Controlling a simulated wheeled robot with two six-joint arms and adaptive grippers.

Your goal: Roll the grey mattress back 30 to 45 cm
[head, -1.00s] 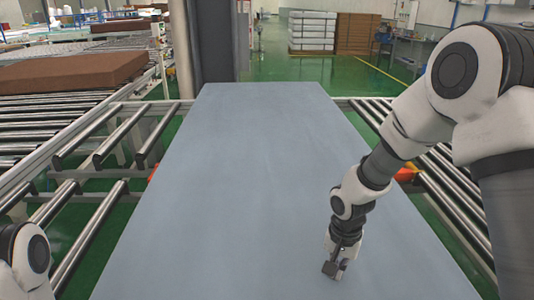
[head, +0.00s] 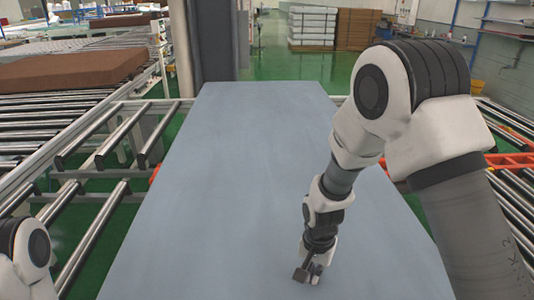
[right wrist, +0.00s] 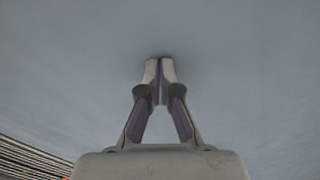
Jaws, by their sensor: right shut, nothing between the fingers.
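The grey mattress (head: 230,180) lies flat and long across the middle of the head view, from the near edge to the dark column at the back. My right gripper (head: 308,275) is shut and empty over the near part of the mattress, fingers pointing down. In the right wrist view the shut fingertips (right wrist: 159,64) meet at or just above the grey surface (right wrist: 80,70); I cannot tell whether they touch it. Of my left arm only a white link (head: 28,255) shows at the lower left; its gripper is out of view.
Metal rollers (head: 100,215) run along the left side of the mattress, with more rollers (head: 505,130) on the right. A brown block (head: 70,68) lies on a conveyor at the left. A dark column (head: 210,40) stands behind the mattress's far end. Stacked pallets (head: 330,28) stand farther back.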

